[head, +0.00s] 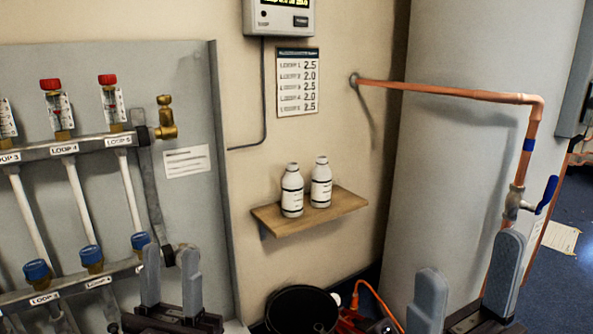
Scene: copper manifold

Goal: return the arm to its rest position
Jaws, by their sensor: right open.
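My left gripper (168,250) is at the bottom left, in front of the lower right end of the manifold. Its two grey fingers point up and stand apart, with nothing visible held between them. My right gripper (470,254) is at the bottom right, in front of the large grey cylinder (455,180). Its fingers are wide apart and empty. The right finger overlaps the copper pipe (497,247) in the picture; I cannot tell how far apart they are. Most of both arms is out of view.
The manifold's upper bar (88,145) carries red-capped gauges, with blue-capped valves below. A wooden shelf (340,204) holds two white bottles (292,192). A black bucket (302,312) stands below it. A blue-handled valve (547,194) sits on the pipe at right.

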